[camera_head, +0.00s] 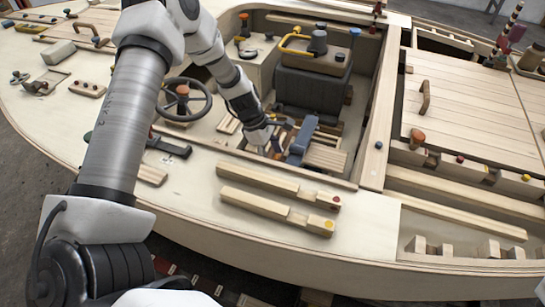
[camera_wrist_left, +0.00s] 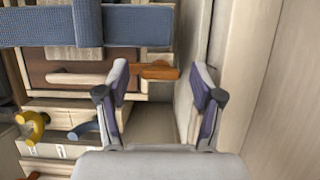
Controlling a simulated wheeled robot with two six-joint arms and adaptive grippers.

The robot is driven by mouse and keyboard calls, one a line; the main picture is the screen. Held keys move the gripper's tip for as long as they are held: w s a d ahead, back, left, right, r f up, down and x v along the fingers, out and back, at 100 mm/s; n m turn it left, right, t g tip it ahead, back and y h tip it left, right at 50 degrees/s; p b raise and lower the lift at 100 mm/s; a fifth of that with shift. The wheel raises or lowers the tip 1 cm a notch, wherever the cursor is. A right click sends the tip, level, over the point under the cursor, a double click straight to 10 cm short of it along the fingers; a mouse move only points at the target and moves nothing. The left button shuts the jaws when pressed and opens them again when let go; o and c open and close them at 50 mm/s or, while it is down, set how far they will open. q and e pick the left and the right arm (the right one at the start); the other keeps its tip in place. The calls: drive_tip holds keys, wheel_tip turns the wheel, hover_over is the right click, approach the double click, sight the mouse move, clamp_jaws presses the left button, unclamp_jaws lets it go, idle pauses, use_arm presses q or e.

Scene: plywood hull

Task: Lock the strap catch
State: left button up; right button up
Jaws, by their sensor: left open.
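A blue strap (camera_head: 300,142) runs over slatted wood in the open well of the hull. It also crosses the top left of the left wrist view (camera_wrist_left: 130,26). A small orange-brown wooden piece (camera_wrist_left: 160,72), possibly the strap catch, lies just below the strap in the wrist view. My left gripper (camera_head: 272,147) reaches down into the well, left of the strap. In the wrist view its two fingers (camera_wrist_left: 161,85) are apart, with the orange-brown piece showing between the tips. I cannot tell whether they touch it. My right gripper is not in view.
A pale wooden wall (camera_wrist_left: 265,80) stands close to the right finger in the wrist view. A yellow hook (camera_wrist_left: 34,128) and a blue one (camera_wrist_left: 86,130) are at lower left. A dark seat (camera_head: 308,90) and a steering wheel (camera_head: 184,98) flank the well.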

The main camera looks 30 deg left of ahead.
use_arm(q)
drive_tip(key=c, duration=1.2)
drive_tip(key=shift+o, duration=0.3)
drive_tip(key=shift+m, duration=0.3)
drive_tip(key=m+g+p, duration=0.1)
drive_tip(key=m, duration=0.1)
drive_tip(key=shift+m, duration=0.3)
drive_tip(key=m+g, duration=0.2)
drive_tip(key=m, duration=0.2)
drive_tip(key=shift+w+m+p, duration=0.15)
drive_tip(key=shift+m+p, duration=0.15)
drive_tip(key=shift+p, duration=0.1)
drive_tip(key=m+y, duration=0.1)
drive_tip(key=m, duration=0.1)
drive_tip(key=m+g, duration=0.1)
drive_tip(key=m, duration=0.2)
drive_tip(key=shift+w+d+g+y, duration=0.1)
drive_tip(key=shift+g+y, duration=0.2)
drive_tip(key=shift+y, duration=0.1)
drive_tip(key=shift+d+m+g+y, duration=0.15)
drive_tip(key=shift+m+y, duration=0.25)
drive_tip(key=shift+m, duration=0.85)
drive_tip(key=shift+a+m+g+y, duration=0.15)
drive_tip(key=shift+m+y, duration=0.25)
drive_tip(key=shift+m, duration=0.85)
drive_tip(key=shift+d, duration=0.1)
